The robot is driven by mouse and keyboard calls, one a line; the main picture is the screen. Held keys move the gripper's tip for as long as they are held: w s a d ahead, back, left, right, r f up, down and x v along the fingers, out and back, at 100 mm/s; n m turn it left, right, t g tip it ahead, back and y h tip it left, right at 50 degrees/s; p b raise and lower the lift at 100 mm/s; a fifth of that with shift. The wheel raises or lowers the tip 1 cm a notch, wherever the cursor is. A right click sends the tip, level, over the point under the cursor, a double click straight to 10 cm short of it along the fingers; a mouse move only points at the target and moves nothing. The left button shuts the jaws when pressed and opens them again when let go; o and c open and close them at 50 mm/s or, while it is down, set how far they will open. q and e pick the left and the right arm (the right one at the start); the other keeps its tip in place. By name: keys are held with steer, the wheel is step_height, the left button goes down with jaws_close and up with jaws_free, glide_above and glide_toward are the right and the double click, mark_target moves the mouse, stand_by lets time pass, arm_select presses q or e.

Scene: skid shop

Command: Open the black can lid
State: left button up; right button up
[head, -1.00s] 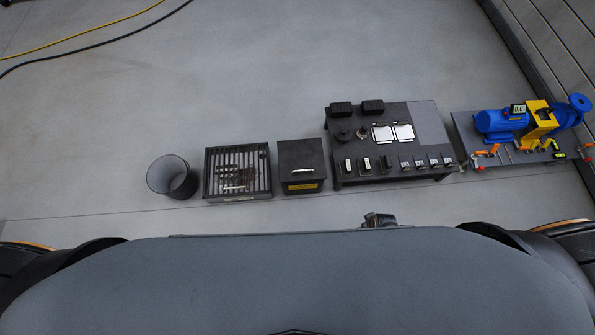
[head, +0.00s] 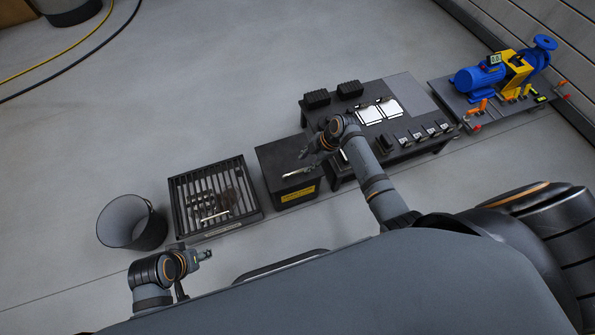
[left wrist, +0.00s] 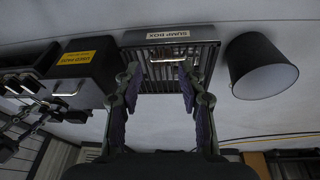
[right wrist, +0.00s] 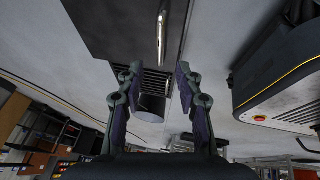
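The black can (head: 268,166) is a square dark box with a yellow label on its front, between the grated box and the dark table. Its lid looks shut. The lid (right wrist: 120,25) and its light bar handle (right wrist: 161,36) fill the upper part of the right wrist view. My right gripper (head: 304,153) is open and empty, above the can's right side; its fingers (right wrist: 159,70) show apart below the handle. I cannot tell its exact height. My left gripper (head: 207,254) is open and empty in front of the grated box. The can also shows in the left wrist view (left wrist: 85,72).
The grated sump box (head: 174,205) stands left of the can, with small metal parts on it. A grey round bin (head: 130,226) is farther left. The dark table (head: 420,92) with small items stands close on the right, and a blue pump (head: 480,78) beyond it.

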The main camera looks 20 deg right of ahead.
mark_target(296, 172)
steer(key=b+x, duration=0.2)
steer(key=x, duration=0.5)
steer(key=shift+d+b, duration=0.1)
steer(key=shift+b, duration=0.2)
steer(key=shift+f, duration=0.25)
arm_select(q)
steer(key=f, duration=0.1)
steer(key=f+t, duration=0.1)
steer(key=w+d+f+t, duration=0.1)
steer(key=shift+d+f+h, duration=0.1)
steer(key=shift+f+h, duration=0.15)
steer(key=shift+h, duration=0.05)
arm_select(e)
jaws_close()
